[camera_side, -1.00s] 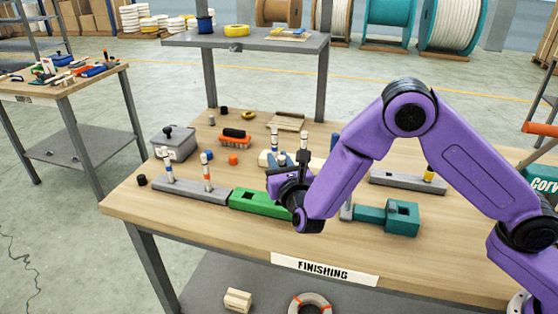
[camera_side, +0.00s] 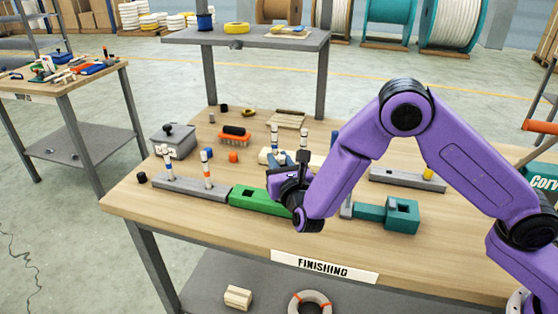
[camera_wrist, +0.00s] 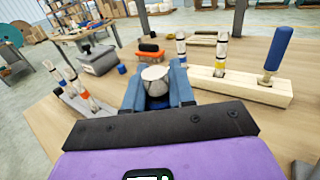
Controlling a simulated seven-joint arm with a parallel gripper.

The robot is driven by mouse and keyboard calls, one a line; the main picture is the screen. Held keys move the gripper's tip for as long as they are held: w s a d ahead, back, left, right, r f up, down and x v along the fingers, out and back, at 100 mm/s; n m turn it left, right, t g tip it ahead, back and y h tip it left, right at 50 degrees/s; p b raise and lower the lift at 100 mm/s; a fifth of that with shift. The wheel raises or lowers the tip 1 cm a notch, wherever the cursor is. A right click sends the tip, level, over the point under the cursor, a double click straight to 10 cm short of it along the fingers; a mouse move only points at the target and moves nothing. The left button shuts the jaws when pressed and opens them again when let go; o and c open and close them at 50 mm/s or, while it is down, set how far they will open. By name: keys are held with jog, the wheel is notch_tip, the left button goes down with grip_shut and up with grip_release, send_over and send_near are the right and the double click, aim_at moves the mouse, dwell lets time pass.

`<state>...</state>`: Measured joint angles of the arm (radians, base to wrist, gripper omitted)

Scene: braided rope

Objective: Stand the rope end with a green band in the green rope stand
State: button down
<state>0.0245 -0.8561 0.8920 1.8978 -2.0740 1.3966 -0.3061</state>
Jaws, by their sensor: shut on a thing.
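The green rope stand (camera_side: 262,200) is a long green block with a square hole near its left end, lying on the workbench. My gripper (camera_wrist: 156,92) is shut on a pale rope end (camera_wrist: 155,76), seen nearly end-on between the blue-grey fingers in the wrist view. Its green band cannot be made out. In the side view my gripper (camera_side: 287,180) is just above or behind the right end of the green stand, and its hand hides part of the block. The held rope is not clear there. The rope end is outside the hole.
A grey bar (camera_side: 188,188) with two banded rope ends adjoins the green stand on its left. A wooden block (camera_wrist: 240,86) holds upright pieces behind my gripper. A teal stand (camera_side: 402,215) is at right; a grey box (camera_side: 173,142) and an orange brush (camera_side: 234,137) are farther back.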

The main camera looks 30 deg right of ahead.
jog(key=shift+f, duration=1.65)
dwell(2.9)
jog(key=c, duration=0.9)
grip_release()
jog(key=shift+o, duration=0.2)
jog(key=shift+s, duration=0.1)
